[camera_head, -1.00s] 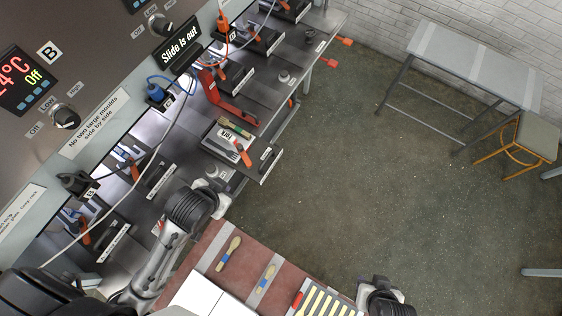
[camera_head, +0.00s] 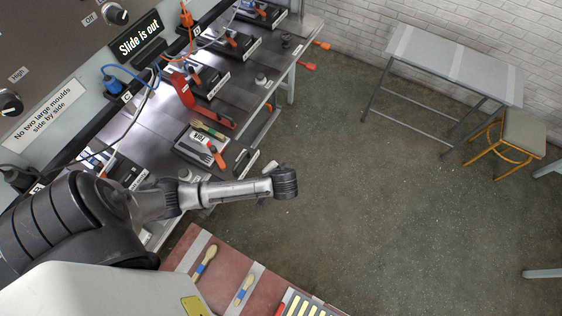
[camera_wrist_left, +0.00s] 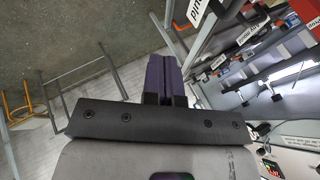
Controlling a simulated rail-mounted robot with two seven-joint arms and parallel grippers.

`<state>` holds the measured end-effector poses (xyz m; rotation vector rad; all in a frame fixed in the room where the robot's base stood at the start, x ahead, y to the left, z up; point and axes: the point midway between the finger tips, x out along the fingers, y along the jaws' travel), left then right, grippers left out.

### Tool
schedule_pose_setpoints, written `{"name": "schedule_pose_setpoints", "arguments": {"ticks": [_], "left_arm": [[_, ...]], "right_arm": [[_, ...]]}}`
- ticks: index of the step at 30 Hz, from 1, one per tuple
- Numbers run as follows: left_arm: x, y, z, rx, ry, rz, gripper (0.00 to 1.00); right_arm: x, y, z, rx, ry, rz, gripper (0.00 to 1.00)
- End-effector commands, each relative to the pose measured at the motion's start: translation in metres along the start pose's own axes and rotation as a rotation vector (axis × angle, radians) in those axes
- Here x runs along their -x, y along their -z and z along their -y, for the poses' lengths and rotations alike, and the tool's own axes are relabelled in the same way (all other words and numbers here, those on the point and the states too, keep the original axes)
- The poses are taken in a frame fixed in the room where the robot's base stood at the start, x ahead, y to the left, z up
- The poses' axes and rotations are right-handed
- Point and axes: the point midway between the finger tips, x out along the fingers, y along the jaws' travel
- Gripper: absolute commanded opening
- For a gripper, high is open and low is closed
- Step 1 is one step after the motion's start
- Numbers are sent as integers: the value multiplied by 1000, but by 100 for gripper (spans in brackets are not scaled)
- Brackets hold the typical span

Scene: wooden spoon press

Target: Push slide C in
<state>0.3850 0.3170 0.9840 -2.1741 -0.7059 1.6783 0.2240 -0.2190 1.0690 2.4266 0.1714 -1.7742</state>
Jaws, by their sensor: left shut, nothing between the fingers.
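Slide C (camera_head: 185,151) stands out past the bench's front edge, in line with the C label (camera_head: 126,97). It bears a mould with an orange-and-grey utensil and a white tag. In the head view the fingers are mostly hidden by my wrist. My right gripper is out of view.
A red angled bar (camera_head: 190,100) stands on the bench behind slide C. A red-brown table (camera_head: 183,248) with spoons is in front.

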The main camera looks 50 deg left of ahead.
Motion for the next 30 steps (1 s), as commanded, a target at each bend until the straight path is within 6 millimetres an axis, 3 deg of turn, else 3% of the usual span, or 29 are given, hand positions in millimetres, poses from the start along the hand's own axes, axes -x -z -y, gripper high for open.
{"name": "schedule_pose_setpoints", "arguments": {"ticks": [6, 14, 19, 30], "left_arm": [[-1, -2, 5, 222, 32, 10, 0], [-6, -3, 6, 344, 36, 12, 0], [-29, -3, 7, 347, 39, 12, 0], [-97, -4, 9, 346, 38, 12, 0]], "right_arm": [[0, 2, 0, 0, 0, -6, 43], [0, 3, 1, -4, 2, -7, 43], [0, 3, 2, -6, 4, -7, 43], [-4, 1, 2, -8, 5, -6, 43]]}}
